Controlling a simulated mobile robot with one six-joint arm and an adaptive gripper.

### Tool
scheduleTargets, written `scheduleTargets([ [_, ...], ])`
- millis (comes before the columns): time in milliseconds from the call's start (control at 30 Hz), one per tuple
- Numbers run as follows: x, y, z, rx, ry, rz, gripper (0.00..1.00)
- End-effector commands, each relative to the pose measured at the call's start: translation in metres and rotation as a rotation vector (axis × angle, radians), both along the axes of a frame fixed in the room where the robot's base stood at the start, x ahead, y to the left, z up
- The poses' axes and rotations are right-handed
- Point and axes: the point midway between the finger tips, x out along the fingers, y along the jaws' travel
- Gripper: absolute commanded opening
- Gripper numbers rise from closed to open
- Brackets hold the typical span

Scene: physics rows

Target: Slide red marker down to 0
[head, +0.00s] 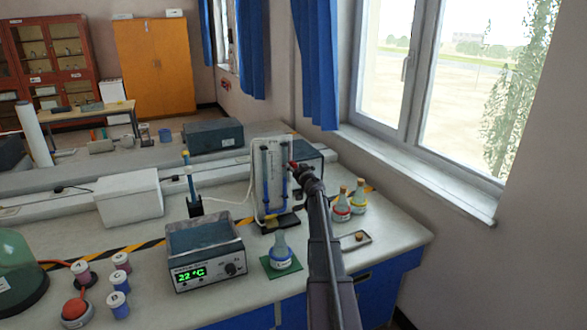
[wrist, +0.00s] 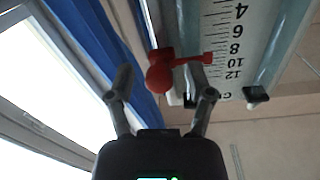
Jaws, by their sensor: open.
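The red marker (wrist: 160,76) has a round knob and a thin pointer reaching right onto a white centimetre scale (wrist: 222,50). The pointer tip sits near the 8 to 10 marks; the exact reading is unclear, and 0 is out of the wrist view. My gripper (wrist: 162,74) is open, with one finger either side of the knob and a visible gap at the left finger. In the head view, my gripper (head: 300,168) is at the upper right of the stand (head: 270,175) with blue tubes; a bit of red shows at its tip.
Two corked flasks (head: 342,207) stand right of my arm, near a small tray (head: 356,239). A flask on a green mat (head: 282,252) and a heater box reading 22 °C (head: 203,252) stand in front. The window (head: 430,80) is behind right.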

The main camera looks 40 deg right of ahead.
Motion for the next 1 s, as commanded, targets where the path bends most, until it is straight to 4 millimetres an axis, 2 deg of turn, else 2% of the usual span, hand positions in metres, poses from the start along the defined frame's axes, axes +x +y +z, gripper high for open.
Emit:
scheduleTargets([
  [267,0.001,0.000,0.000,0.000,0.000,0.000,0.68],
  [300,0.000,0.000,0.000,0.000,0.000,0.000,0.65],
  [500,0.000,-0.001,0.000,0.000,0.000,0.000,0.06],
  [533,0.000,-0.001,0.000,0.000,0.000,0.000,0.00],
  [767,0.001,-0.001,-0.002,0.000,0.000,0.000,0.00],
  [1000,0.001,-0.001,-0.018,0.000,0.000,0.000,0.00],
])
